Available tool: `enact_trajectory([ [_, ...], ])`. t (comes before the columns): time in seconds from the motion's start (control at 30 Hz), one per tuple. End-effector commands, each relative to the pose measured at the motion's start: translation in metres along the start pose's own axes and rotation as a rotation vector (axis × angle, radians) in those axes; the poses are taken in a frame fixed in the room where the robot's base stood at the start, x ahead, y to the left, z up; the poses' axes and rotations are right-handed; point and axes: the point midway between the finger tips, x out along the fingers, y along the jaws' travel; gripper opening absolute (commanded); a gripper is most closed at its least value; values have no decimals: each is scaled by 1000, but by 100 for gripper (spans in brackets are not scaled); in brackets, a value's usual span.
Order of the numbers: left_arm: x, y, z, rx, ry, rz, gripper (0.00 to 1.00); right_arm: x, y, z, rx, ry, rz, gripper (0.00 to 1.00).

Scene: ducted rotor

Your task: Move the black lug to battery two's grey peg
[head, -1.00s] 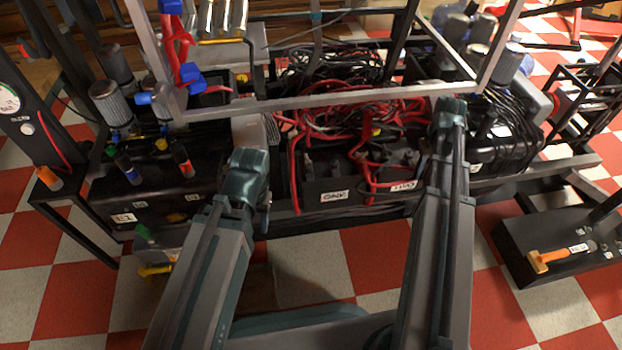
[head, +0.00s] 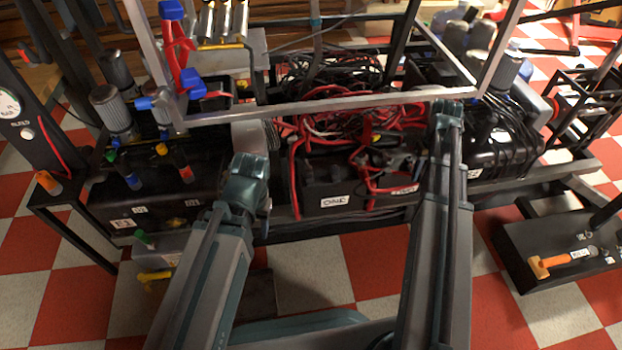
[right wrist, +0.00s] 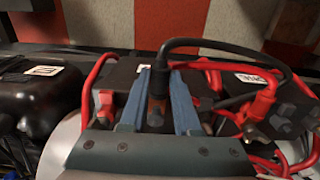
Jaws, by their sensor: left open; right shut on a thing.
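My right gripper (right wrist: 158,107) has its two blue fingers shut on the black lug (right wrist: 158,82), at the end of a thick black cable (right wrist: 215,46). The lug's lower end looks brownish between the fingers. It is over the middle battery (right wrist: 122,72), which I take for battery two; its label is partly covered. The cable arches right toward the other battery (right wrist: 285,110). Battery two's grey peg is hidden or not clear. In the head view my right gripper (head: 447,112) is by the frame bar. My left gripper (head: 249,178) is open and empty, left of battery one (head: 320,183).
Red cables (head: 380,125) tangle behind and over the batteries. A metal frame bar (head: 330,104) crosses above them. The checkered floor in front is partly free.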

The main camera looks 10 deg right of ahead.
Motion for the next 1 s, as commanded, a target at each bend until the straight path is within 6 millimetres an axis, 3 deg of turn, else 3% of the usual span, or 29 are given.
enact_trajectory([
  [1.0, 0, 0, 0, 0, 0, 0, 50, 0, 0, -13, 0, 0, 0, 0],
])
